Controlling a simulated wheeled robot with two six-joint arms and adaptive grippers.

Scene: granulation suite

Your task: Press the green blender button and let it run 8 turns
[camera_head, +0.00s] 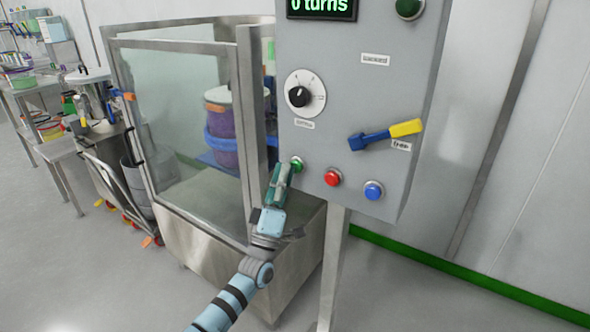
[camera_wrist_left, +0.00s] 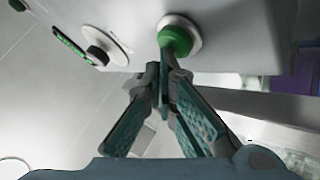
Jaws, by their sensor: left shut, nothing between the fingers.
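The green button (camera_head: 297,163) sits at the lower left of the grey control panel (camera_head: 350,120), left of a red button (camera_head: 333,177) and a blue button (camera_head: 374,190). My left gripper (camera_head: 290,168) is shut and empty, its fingertips at the green button. In the left wrist view the closed fingertips (camera_wrist_left: 163,68) are just below the green button (camera_wrist_left: 175,40); I cannot tell whether they touch it. The display (camera_head: 322,8) at the top of the panel reads "0 turns". My right gripper is not in view.
A dial (camera_head: 299,97) and a blue lever with a yellow handle (camera_head: 385,134) are on the panel. A glass-walled enclosure (camera_head: 165,100) with a purple drum (camera_head: 222,138) inside stands left of it. Benches (camera_head: 40,100) are far left. The floor in front is clear.

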